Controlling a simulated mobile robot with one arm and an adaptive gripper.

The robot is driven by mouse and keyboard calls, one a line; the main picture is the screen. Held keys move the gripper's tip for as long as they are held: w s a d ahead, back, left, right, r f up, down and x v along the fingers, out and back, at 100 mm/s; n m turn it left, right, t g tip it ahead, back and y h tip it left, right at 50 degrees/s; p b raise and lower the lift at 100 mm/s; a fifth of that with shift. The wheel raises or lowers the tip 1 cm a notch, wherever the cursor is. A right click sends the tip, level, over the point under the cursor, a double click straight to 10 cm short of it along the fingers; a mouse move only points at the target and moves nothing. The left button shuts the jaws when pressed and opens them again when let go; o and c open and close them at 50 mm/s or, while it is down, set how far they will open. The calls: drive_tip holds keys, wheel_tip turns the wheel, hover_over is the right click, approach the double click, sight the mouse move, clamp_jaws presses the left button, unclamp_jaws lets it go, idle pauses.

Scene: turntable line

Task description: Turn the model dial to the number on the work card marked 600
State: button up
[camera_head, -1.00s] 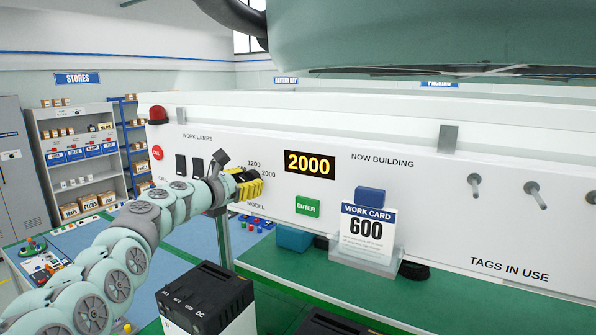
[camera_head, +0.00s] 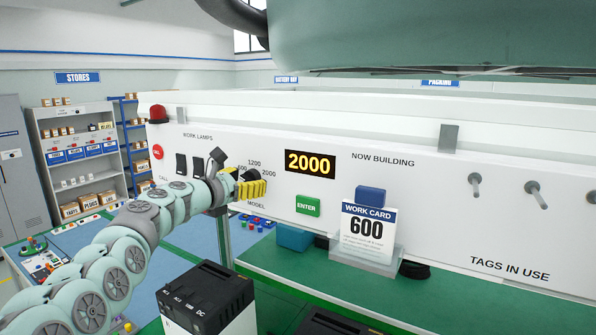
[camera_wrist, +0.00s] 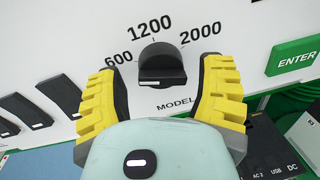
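The black model dial (camera_wrist: 162,66) is on the white panel, with the numbers 600, 1200 and 2000 printed around it. My gripper (camera_wrist: 160,70) is open in the wrist view, with one yellow finger on each side of the dial and gaps visible between. In the head view my gripper (camera_head: 252,187) is at the panel and mostly hides the dial. The display (camera_head: 310,162) reads 2000. The work card (camera_head: 367,232) reads 600 and stands upright in a clear holder.
The green ENTER button (camera_head: 308,206) is right of the dial, below the display. Black work lamp switches (camera_head: 181,165) are to its left. A blue block (camera_head: 370,196) is above the card, and pegs (camera_head: 475,186) stick out at right.

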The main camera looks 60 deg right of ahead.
drive_tip(key=shift+o, duration=0.2)
drive_tip(key=a, duration=0.3)
drive_tip(key=shift+s+r, duration=0.2)
drive_tip(key=shift+s, duration=0.05)
drive_tip(key=shift+w+a, duration=0.2)
drive_tip(key=shift+a, duration=0.65)
drive_tip(key=shift+a+r, duration=0.2)
drive_tip(key=shift+a, duration=0.25)
approach(246, 181)
drive_tip(key=shift+w+a, duration=0.15)
drive_tip(key=shift+a, duration=0.6)
